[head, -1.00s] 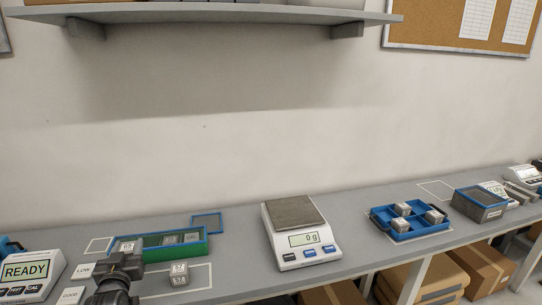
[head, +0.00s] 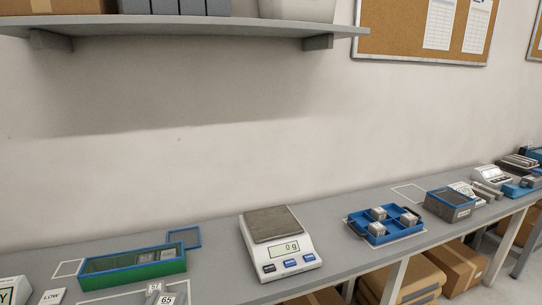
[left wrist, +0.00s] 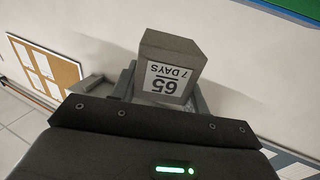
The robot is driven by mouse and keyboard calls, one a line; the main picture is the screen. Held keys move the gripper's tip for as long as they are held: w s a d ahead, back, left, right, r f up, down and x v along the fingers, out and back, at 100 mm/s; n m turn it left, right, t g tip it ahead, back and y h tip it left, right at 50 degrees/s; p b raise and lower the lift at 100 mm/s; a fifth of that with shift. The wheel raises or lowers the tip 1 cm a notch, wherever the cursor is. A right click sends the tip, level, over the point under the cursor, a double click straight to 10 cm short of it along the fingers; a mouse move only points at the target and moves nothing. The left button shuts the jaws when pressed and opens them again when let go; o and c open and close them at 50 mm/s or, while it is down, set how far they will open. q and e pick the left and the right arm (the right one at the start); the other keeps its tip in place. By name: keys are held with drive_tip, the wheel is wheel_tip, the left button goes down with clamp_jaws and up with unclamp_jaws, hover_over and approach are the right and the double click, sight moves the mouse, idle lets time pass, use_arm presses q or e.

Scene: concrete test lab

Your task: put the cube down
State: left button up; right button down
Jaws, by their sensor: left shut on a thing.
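The grey cube (left wrist: 168,45) labelled "65, 7 DAYS" sits between the fingers of my left gripper (left wrist: 162,90), which is shut on it. In the head view the held cube (head: 168,300) shows at the bottom edge. The gripper itself is mostly cut off below the frame there. A second grey cube (head: 153,287), its label seeming to read "57", is just behind it on the bench and partly hidden. I cannot tell the gap between the held cube and the bench. My right gripper is not in view.
A green, blue-rimmed tray (head: 133,275) stands behind the held cube. A scale (head: 280,252) reading 0 g is to its right. Further right are a blue divided tray (head: 372,238) with several cubes and a grey, blue-rimmed box (head: 451,207). Bare bench (head: 215,278) lies between green tray and scale.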

sight(161, 297)
use_arm(q)
drive_tip(key=shift+r, duration=0.1)
idle(0.7)
drive_tip(key=shift+w+r, duration=0.1)
drive_tip(key=shift+r, duration=0.1)
drive_tip(key=shift+w+a+r+y, duration=0.3)
drive_tip(key=shift+w+a+r, duration=0.3)
drive_tip(key=shift+a+r, duration=0.25)
drive_tip(key=w+a+f+n+y, duration=0.2)
drive_tip(key=w+a, duration=0.3)
drive_tip(key=a, duration=0.6)
drive_tip(key=w+a+f+n+g+y, duration=0.1)
drive_tip(key=w+a+f+y, duration=0.2)
drive_tip(key=a, duration=0.7)
drive_tip(key=shift+w+a+f+n, duration=0.4)
drive_tip(key=shift+w+f, duration=0.4)
drive_tip(key=shift+w, duration=0.3)
drive_tip(key=shift+d, duration=0.1)
